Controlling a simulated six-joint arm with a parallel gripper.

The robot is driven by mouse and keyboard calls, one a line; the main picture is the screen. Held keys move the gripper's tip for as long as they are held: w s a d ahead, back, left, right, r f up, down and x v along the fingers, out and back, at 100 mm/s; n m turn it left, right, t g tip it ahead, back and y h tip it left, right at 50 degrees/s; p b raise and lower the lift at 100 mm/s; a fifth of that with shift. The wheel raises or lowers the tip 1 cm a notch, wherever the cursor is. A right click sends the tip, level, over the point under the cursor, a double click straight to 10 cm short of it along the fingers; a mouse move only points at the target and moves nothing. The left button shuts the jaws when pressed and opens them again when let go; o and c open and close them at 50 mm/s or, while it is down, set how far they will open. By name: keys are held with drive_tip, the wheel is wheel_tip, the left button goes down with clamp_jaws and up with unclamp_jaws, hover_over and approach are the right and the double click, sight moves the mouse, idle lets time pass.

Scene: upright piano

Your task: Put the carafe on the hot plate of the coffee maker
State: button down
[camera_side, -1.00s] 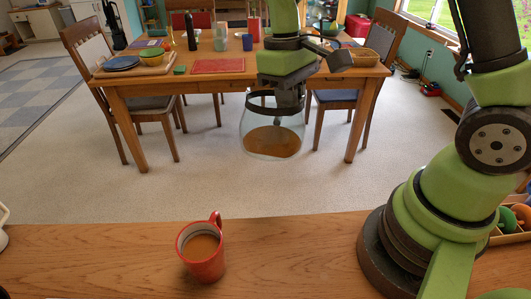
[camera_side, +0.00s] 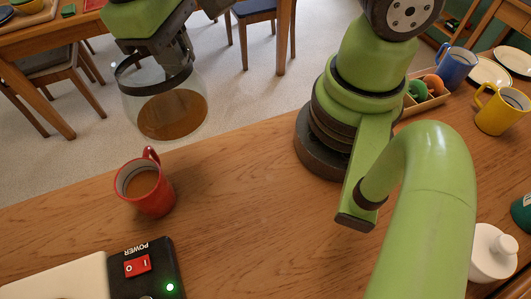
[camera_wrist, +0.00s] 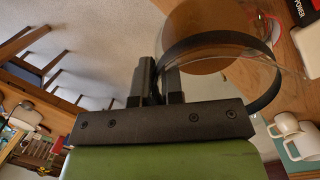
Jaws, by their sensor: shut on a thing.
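The glass carafe (camera_side: 150,82) has a black band and brown coffee in its lower part. It hangs in the air beyond the counter's far edge, above and behind the red mug. My gripper (camera_side: 172,62) is shut on the carafe at its band side, where the handle is mostly hidden. In the wrist view, my gripper (camera_wrist: 160,85) has its two dark fingers close together beside the carafe's black band (camera_wrist: 268,92). A black panel (camera_side: 160,258) with a red POWER switch and a lit green light is at lower left, cut by the frame. No hot plate can be made out.
A red mug (camera_side: 158,200) of brown drink stands on the wooden counter (camera_side: 240,215) near the panel. A white block (camera_side: 62,280) lies left of the panel. The counter's middle is clear. Blue (camera_side: 456,68) and yellow (camera_side: 500,112) mugs stand at right.

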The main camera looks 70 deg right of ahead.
drive_tip(key=s+a+f+n+t+h, duration=0.1)
drive_tip(key=s+a+f+n, duration=0.1)
drive_tip(key=s+a, duration=0.85)
drive_tip(key=f, duration=0.9)
drive_tip(key=shift+s+d+f, duration=0.1)
drive_tip(key=shift+d+f, duration=0.1)
drive_tip(key=shift+f, duration=0.1)
drive_tip(key=shift+f, duration=0.15)
drive_tip(key=c, duration=1.2)
unclamp_jaws()
drive_tip(key=shift+c, duration=0.2)
